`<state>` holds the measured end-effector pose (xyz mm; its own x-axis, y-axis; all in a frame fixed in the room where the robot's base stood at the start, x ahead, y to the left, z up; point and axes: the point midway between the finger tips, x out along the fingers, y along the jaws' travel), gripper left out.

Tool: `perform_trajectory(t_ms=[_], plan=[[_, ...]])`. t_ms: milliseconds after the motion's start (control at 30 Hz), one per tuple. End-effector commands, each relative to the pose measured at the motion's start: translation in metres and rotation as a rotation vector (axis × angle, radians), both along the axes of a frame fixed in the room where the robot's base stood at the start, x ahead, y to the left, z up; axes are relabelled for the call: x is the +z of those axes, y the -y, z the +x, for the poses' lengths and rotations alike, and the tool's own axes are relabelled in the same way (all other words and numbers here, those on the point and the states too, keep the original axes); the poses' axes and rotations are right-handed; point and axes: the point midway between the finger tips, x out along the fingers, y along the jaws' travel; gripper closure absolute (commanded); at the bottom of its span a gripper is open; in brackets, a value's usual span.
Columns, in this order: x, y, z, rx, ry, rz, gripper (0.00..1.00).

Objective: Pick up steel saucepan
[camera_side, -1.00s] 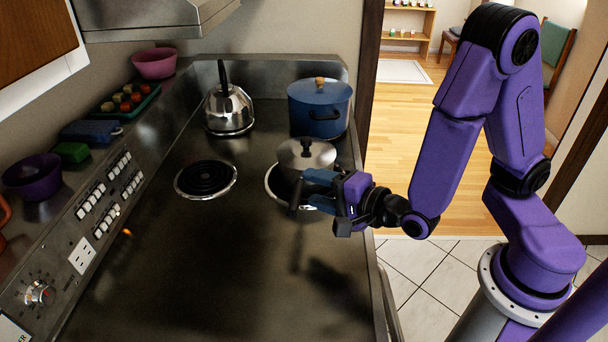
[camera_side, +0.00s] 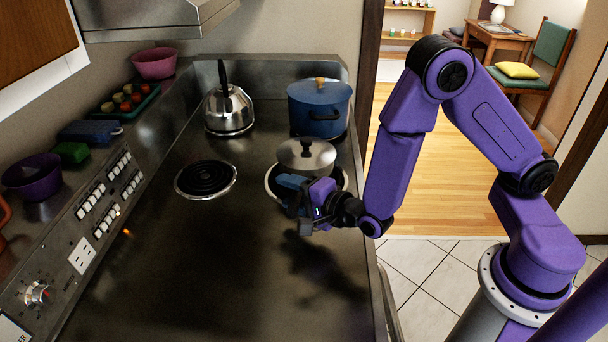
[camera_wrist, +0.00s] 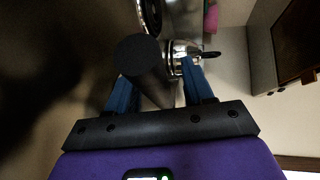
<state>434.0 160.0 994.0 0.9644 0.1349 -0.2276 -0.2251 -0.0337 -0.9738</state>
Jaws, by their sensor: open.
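The steel saucepan (camera_side: 318,160), with a steel lid and black knob, sits on the front right coil burner. My gripper (camera_side: 288,196) is open at the saucepan's near side, in front of its lower body. In the side view my gripper hides the saucepan's handle. In the wrist view a thick dark cylinder, apparently the handle (camera_wrist: 138,55), shows end-on between my two blue fingers (camera_wrist: 158,88). Whether either finger touches it I cannot tell. The pan body is not clear in the wrist view.
A blue lidded pot (camera_side: 318,108) stands right behind the saucepan. A steel kettle (camera_side: 229,110) stands back left, and a bare coil (camera_side: 205,179) lies left of the pan. The control panel (camera_side: 110,195) runs along the left. The near hob surface (camera_side: 210,275) is clear.

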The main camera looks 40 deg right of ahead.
Motion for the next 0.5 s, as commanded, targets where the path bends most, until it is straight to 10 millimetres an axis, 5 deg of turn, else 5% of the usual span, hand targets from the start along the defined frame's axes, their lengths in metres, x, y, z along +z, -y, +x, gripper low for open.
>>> perform_trajectory(t_ms=[267, 400, 500], plan=[[-0.0007, -0.0003, 0.0025, 0.001, -0.001, -0.001, 0.48], [-0.0006, -0.0003, 0.0023, 0.001, -0.001, -0.001, 0.94], [0.0013, -0.0009, 0.0028, 0.001, 0.006, -0.001, 1.0]])
